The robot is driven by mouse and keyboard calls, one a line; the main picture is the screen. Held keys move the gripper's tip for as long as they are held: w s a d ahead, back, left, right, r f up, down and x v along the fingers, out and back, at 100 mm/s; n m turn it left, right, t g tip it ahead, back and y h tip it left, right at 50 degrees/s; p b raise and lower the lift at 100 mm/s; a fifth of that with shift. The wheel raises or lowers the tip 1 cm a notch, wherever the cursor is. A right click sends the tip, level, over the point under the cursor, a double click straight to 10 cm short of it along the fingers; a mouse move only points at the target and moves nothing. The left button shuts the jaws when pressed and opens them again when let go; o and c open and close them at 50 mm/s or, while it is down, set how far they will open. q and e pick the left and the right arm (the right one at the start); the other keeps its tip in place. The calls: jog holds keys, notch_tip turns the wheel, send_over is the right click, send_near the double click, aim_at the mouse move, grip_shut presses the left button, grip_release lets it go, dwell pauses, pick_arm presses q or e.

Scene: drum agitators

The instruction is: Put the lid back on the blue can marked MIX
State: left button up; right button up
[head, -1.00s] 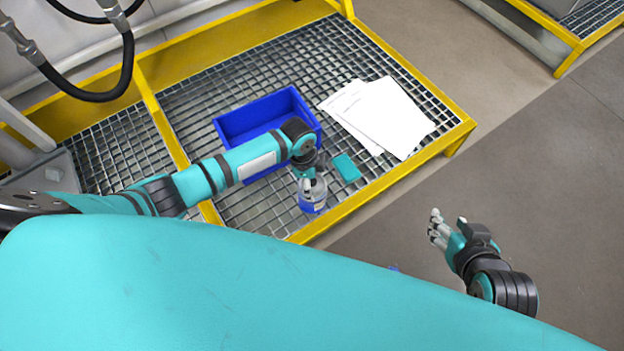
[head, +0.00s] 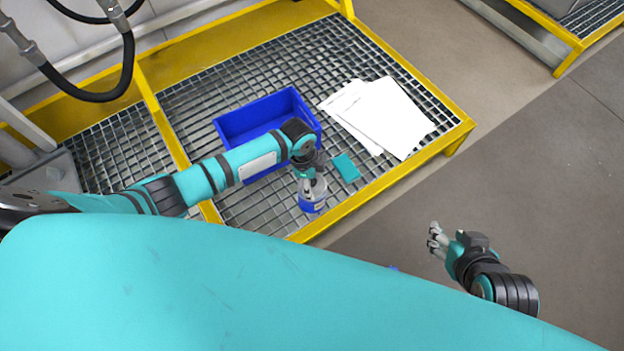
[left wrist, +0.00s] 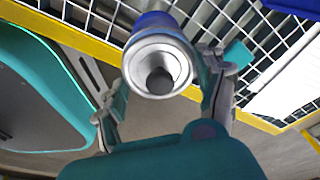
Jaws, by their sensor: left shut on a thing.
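A blue can (head: 312,205) with a pale label and a silvery top stands on the metal grating near its front edge. The marking on it is too small to read. My left gripper (head: 308,184) is over the can's top. In the left wrist view the can (left wrist: 160,50) has a silver rim with a dark round centre; I cannot tell whether that is an opening or a lid's knob. The left fingers (left wrist: 162,100) lie on both sides of the can's top and are shut on it. No separate lid is distinguishable. My right gripper (head: 437,241) is open and empty, off to the right over the floor.
A blue bin (head: 226,126) stands behind the can, partly hidden by my left arm. A small teal flat object (head: 346,167) lies right of the can. White papers (head: 385,115) lie farther right. A yellow frame (head: 380,187) edges the grating.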

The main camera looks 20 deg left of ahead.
dwell(0.3)
pick_arm(q)
jog(key=o, duration=1)
jog(key=shift+o, duration=0.2)
